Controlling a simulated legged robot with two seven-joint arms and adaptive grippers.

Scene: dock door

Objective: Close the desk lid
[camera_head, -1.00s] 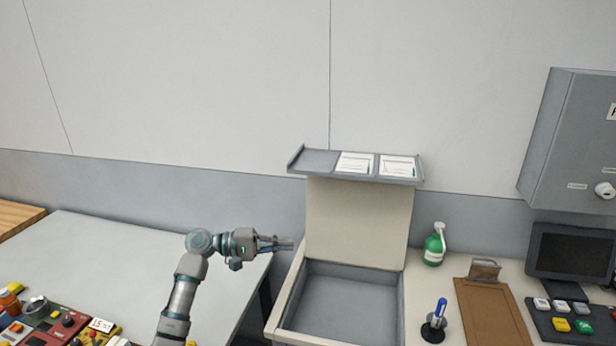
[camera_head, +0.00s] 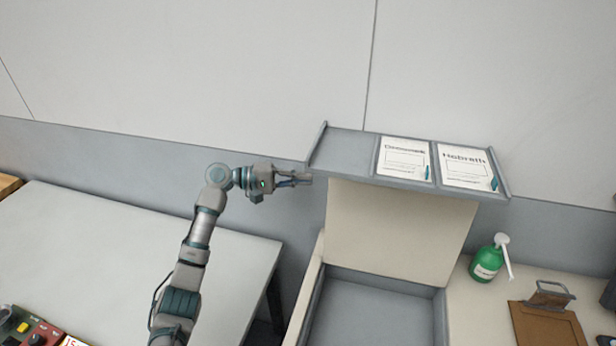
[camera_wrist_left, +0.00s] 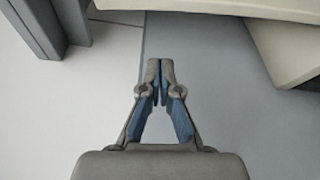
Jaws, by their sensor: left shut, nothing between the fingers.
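The desk lid (camera_head: 395,230) is a cream panel that stands raised behind the desk's open grey compartment (camera_head: 375,310). My left gripper (camera_head: 308,179) is shut and empty, to the left of the lid near its upper part and apart from it in the head view. In the left wrist view the shut fingertips (camera_wrist_left: 160,64) point up the picture, with cream surfaces above and to the right; I cannot tell which of these is the lid. My right gripper is not in view.
A grey shelf (camera_head: 345,150) with two paper cards sits on the wall just above the lid. A light table (camera_head: 120,250) is at left.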

